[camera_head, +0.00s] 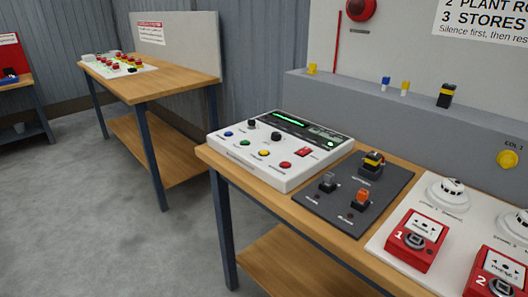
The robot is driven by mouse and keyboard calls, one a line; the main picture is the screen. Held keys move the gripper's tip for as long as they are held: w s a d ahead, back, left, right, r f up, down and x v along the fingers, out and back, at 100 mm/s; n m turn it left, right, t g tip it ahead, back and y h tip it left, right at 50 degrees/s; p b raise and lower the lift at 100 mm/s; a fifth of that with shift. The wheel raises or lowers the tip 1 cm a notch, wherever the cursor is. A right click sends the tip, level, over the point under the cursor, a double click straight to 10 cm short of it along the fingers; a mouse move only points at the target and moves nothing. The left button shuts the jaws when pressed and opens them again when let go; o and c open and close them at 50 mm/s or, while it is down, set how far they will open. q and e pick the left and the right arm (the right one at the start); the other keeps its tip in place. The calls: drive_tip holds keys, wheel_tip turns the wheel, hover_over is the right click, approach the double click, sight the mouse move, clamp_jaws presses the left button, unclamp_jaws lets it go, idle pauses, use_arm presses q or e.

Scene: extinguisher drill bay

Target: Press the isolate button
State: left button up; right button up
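A white control panel (222,147) lies on the near wooden bench. Along its front is a row of round buttons: blue (228,134), green (244,142), yellow (263,153) and red (285,165). A dark strip at the back has a lit green display (289,119). The labels are too small to read, so I cannot tell which button is marked isolate. Neither of my grippers is in view.
Right of the panel, a dark plate (322,211) carries grey, orange and black-yellow devices. Further right, a white board (384,255) holds red call points (417,240) and white detectors (448,193). A grey ledge (340,98) backs the bench (215,157). Open floor (90,210) lies left.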

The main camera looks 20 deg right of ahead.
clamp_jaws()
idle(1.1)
